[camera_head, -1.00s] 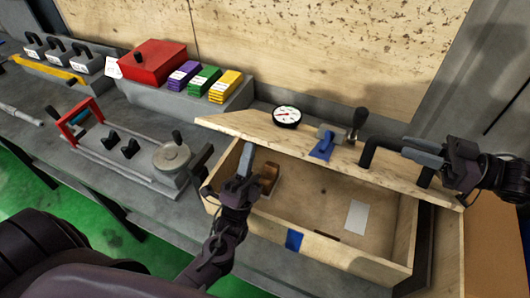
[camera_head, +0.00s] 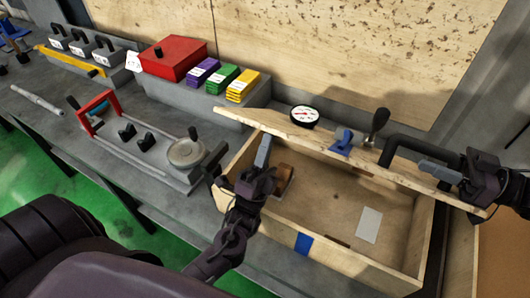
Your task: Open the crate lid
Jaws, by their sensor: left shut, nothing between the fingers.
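The wooden crate (camera_head: 355,255) stands on the bench at right, its inside visible from above. Its wooden lid (camera_head: 290,132) is raised and tilted back above the opening. A black bar handle (camera_head: 403,143) is on the lid's right half, and a blue latch piece (camera_head: 343,140) shows beside it.
A brown block (camera_head: 284,178) and a white card (camera_head: 369,225) lie inside the crate. A dial gauge (camera_head: 305,116) and a dark knob (camera_head: 379,118) are behind the lid. A grey fixture (camera_head: 150,160) stands left of the crate. A red box (camera_head: 173,58) stands at the back.

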